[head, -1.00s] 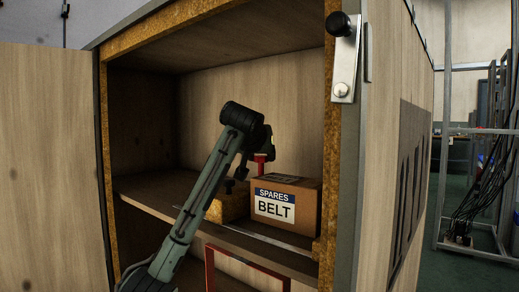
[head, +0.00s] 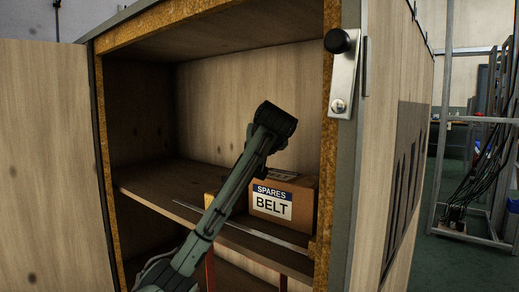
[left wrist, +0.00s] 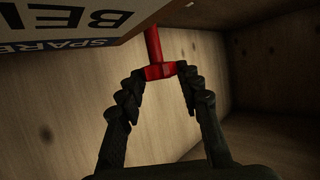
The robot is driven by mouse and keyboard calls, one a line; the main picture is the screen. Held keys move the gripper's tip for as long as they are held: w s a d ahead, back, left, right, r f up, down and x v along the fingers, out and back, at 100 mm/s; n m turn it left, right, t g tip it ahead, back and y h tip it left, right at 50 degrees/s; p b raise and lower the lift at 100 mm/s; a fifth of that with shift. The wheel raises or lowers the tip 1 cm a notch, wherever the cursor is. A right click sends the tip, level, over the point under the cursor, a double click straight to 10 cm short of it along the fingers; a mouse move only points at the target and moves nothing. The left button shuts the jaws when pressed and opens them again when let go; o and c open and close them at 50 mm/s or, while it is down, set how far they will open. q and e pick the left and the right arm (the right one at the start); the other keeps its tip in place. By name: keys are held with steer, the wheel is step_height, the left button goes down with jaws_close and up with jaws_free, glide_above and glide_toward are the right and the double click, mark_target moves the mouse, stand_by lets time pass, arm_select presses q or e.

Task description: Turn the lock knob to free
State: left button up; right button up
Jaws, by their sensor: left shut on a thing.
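A red knob (left wrist: 160,71) with a crossbar and a red stem shows in the left wrist view, inside the wooden cabinet. My left gripper (left wrist: 161,78) has its two black fingers closed on both ends of the crossbar. In the head view my left arm reaches into the cabinet over the shelf, and its wrist hides the fingers and the red knob. A separate black round knob (head: 337,40) sits on a metal latch plate (head: 342,85) at the cabinet's right front edge, with no gripper on it. My right gripper is not in view.
A cardboard box (head: 305,205) labelled SPARES BELT stands on the shelf (head: 160,185), right of my arm and close to the left gripper. The cabinet's side post (head: 328,150) bounds the opening at right. An open door panel (head: 45,160) stands at left.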

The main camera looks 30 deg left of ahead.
arm_select(q)
steer(key=shift+f, duration=0.1)
steer(key=o, duration=1.2)
steer(key=shift+c, duration=0.2)
steer(key=v, duration=1)
steer(key=shift+w+d+r, duration=0.25)
steer(key=shift+r, duration=0.05)
steer(key=shift+s+d+r, duration=0.25)
steer(key=shift+d+r, duration=0.05)
steer(key=shift+d, duration=0.05)
steer(key=shift+s, duration=0.2)
steer(key=shift+s+f, duration=0.1)
steer(key=shift+s, duration=0.35)
